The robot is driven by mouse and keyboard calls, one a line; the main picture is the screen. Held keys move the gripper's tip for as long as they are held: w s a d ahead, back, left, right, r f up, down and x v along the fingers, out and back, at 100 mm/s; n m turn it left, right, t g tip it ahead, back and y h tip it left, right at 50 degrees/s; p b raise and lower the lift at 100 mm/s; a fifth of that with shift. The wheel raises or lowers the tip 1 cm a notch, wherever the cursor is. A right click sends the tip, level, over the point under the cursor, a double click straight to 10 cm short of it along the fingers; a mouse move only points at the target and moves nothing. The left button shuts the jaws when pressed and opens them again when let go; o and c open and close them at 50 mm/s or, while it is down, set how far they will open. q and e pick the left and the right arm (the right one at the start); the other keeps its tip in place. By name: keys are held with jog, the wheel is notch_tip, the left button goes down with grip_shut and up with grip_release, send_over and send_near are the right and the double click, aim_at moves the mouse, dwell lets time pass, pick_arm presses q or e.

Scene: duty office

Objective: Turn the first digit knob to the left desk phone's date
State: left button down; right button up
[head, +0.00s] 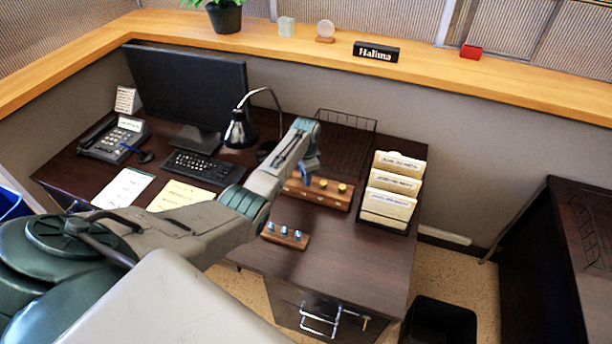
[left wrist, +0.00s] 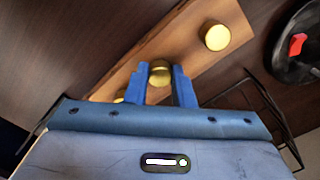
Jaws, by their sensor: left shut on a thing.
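The desk phone (head: 115,138) stands at the left of the desk with a small lit display; its date is too small to read. A wooden block with brass knobs (head: 318,193) lies near the desk's middle. My left gripper (head: 307,176) reaches down to it from above. In the left wrist view, its blue fingers (left wrist: 160,88) are shut on a brass knob (left wrist: 159,74). A second knob (left wrist: 215,37) stands free on the lamp side of the block (left wrist: 190,62). Another is mostly hidden beside a finger. Any digit marks are not legible. My right gripper is not in view.
A desk lamp (head: 240,130) stands left of the block, a wire tray (head: 345,148) behind it and a file holder (head: 390,195) to its right. A smaller wooden block with blue-white pieces (head: 285,235) lies in front. The front right desktop is clear.

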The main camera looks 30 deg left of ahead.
pick_arm(q)
jog(key=c, duration=1.2)
grip_release()
jog(key=shift+r, duration=0.1)
jog(key=shift+c, duration=0.2)
notch_tip(320, 180, up, 11)
jog(key=b, duration=0.2)
jog(key=shift+f, duration=0.2)
